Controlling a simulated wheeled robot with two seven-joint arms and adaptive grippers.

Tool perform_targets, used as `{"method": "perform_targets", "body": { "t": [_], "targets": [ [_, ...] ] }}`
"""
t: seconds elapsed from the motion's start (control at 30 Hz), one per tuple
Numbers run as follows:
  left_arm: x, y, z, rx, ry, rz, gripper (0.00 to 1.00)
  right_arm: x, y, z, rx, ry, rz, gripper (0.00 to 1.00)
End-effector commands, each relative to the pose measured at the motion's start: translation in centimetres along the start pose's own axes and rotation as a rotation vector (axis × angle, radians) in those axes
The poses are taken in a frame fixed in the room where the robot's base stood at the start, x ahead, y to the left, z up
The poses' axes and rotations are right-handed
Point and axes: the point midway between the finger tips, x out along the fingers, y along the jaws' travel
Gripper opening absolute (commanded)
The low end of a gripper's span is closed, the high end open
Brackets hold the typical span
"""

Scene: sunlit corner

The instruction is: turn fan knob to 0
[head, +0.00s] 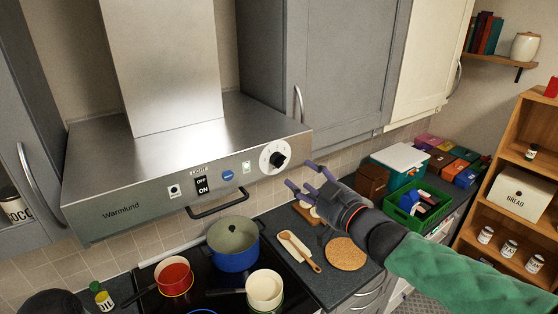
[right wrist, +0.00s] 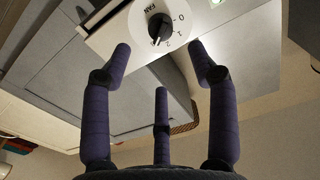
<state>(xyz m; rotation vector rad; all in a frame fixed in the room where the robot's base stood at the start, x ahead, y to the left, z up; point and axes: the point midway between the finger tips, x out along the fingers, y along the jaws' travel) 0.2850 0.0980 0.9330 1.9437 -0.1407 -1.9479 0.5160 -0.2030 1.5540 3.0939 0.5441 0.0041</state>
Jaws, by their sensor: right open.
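The fan knob (head: 277,159) is a black dial on a white round plate at the right end of the steel range hood's front (head: 130,195). In the right wrist view the knob (right wrist: 160,27) is near the top, with FAN, 0 and other numbers around it; which number it points to is unclear. My right gripper (head: 299,173) is open and empty, just right of and below the knob in the head view. In the right wrist view its purple fingers (right wrist: 160,47) are spread below the knob, apparently not touching it. My left gripper is not seen.
The hood also carries an OFF/ON switch (head: 202,187), a blue badge and a handle (head: 217,205). Below are a blue pot (head: 232,260), a red pot (head: 174,278) and a cream pot (head: 264,288). A grey cabinet (head: 340,60) hangs at the upper right.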

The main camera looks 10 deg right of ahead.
Motion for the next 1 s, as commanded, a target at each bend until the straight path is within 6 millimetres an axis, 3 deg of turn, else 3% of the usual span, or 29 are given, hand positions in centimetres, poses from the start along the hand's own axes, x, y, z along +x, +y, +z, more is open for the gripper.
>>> {"method": "perform_targets", "body": {
  "t": [0.3, 0.5, 0.93, 1.0],
  "targets": [
    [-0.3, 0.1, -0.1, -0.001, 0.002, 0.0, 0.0, 5.7, -0.1, 0.1, 0.002, -0.003, -0.003, 0.59],
    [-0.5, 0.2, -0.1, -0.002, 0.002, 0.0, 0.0, 8.1, -0.1, 0.0, 0.001, -0.002, -0.001, 0.59],
    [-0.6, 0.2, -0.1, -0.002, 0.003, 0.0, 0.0, 8.9, 0.0, 0.1, 0.001, -0.001, 0.0, 0.59],
    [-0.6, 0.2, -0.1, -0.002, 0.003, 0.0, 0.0, 8.9, 0.0, 0.1, 0.001, -0.001, 0.0, 0.42]
  ]
}}
